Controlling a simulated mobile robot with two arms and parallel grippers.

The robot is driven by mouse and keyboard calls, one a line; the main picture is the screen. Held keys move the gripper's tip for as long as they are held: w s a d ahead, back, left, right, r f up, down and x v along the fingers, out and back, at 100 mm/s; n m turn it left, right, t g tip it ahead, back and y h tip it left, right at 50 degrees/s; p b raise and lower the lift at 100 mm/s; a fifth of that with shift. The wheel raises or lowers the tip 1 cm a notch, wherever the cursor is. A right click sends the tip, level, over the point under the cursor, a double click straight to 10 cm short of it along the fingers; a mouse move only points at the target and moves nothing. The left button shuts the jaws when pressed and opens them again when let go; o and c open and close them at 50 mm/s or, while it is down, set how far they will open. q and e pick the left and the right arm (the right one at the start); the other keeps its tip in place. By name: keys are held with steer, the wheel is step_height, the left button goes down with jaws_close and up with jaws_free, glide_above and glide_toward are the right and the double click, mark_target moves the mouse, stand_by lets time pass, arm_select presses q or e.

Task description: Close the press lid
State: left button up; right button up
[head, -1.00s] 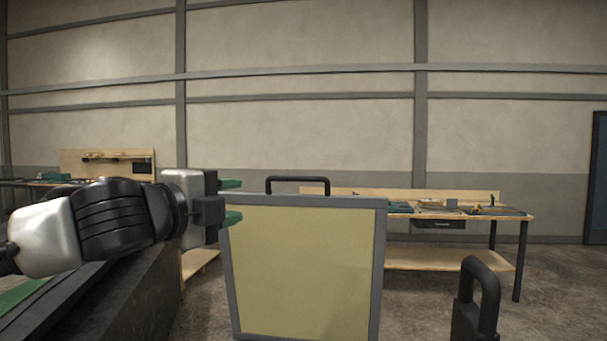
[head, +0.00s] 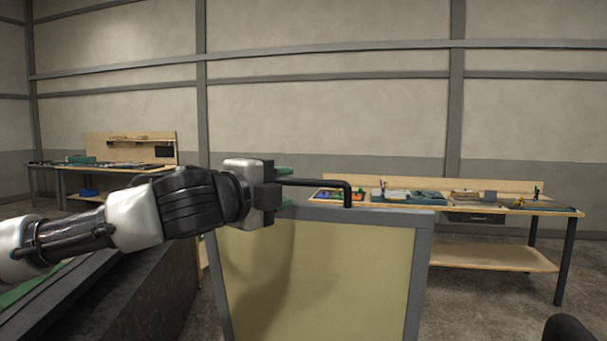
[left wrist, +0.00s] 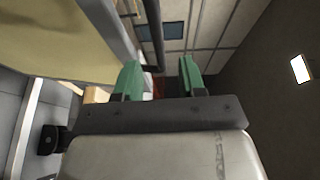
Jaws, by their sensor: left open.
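The press lid (head: 330,285) stands raised in the head view, a pale yellow panel in a grey frame. Its black handle (head: 335,185) is on the top edge. My left gripper (head: 284,186) is open at the left part of the handle, one green finger above the bar and one below. In the left wrist view, the dark handle bar (left wrist: 152,35) reaches in between the two spread fingers (left wrist: 159,68). I cannot tell whether the fingers touch it. The lid panel (left wrist: 60,40) shows at the upper left there. My right gripper is not in view.
A workbench (head: 480,255) with tools and trays stands behind the lid to the right. Another bench (head: 130,168) stands at the far left. A dark rounded part (head: 568,328) shows at the bottom right corner. Open floor lies right of the lid.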

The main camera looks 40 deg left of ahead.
mark_target(300, 184)
arm_select(q)
steer(key=w+p, duration=0.1)
steer(key=w, duration=0.1)
steer(key=w+p, duration=0.1)
steer(key=w, duration=0.1)
steer(key=w+a+p, duration=0.1)
steer(key=p, duration=0.1)
steer(key=shift+w, duration=0.4)
steer(key=shift+w+f+p, duration=0.1)
steer(key=shift+w+p, duration=0.25)
steer(key=shift+p, duration=0.45)
steer(key=shift+w, duration=0.1)
steer(key=shift+w+f, duration=0.15)
jaws_close()
